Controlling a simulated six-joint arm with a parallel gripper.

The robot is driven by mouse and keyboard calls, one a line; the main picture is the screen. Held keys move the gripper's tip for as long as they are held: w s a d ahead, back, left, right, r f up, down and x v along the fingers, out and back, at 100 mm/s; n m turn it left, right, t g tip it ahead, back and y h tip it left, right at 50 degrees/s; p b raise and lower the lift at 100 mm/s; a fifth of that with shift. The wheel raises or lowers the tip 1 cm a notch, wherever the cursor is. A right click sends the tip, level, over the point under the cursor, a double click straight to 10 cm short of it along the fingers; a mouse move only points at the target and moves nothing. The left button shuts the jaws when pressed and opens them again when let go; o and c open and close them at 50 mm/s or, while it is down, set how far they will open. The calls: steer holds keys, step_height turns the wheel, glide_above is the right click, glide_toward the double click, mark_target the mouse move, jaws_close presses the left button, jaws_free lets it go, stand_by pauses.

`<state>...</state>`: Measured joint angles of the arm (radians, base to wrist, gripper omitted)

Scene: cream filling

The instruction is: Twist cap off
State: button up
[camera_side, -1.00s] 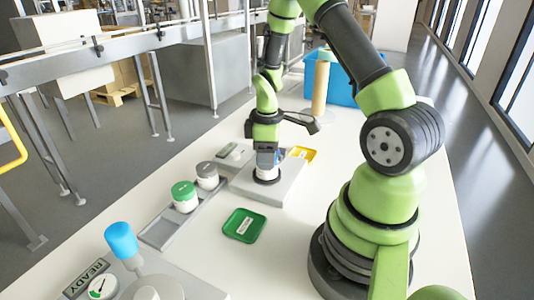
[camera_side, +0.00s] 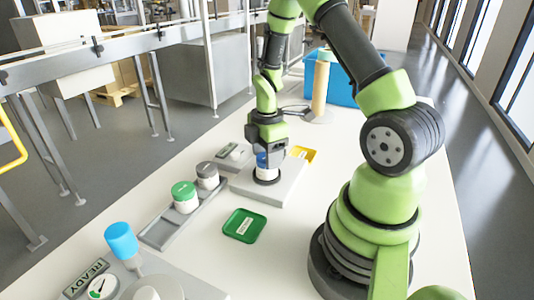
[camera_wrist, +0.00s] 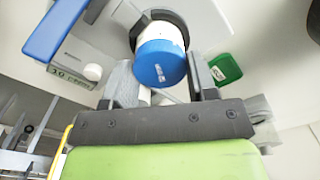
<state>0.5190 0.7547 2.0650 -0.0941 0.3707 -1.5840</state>
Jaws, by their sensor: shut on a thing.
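A white jar (camera_side: 266,175) with a blue cap (camera_side: 262,160) stands upright in a holder on a grey block (camera_side: 291,180). In the wrist view the blue cap (camera_wrist: 160,63) sits on the white jar (camera_wrist: 163,28). My gripper (camera_side: 265,156) points down over the jar, and its fingers are shut on the blue cap's sides. In the wrist view my gripper (camera_wrist: 166,75) has one finger on each side of the cap. The side view partly hides the cap behind the fingers.
A grey rack (camera_side: 160,233) holds a green-capped jar (camera_side: 184,196) and a grey-capped jar (camera_side: 207,175). A green tray (camera_side: 244,225) and a yellow tray (camera_side: 303,154) lie nearby. A blue bin (camera_side: 343,90) is behind.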

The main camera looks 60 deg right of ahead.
steer(key=n, duration=0.4)
steer(key=o, duration=0.9)
steer(key=m, duration=0.3)
steer(key=shift+m, duration=1.2)
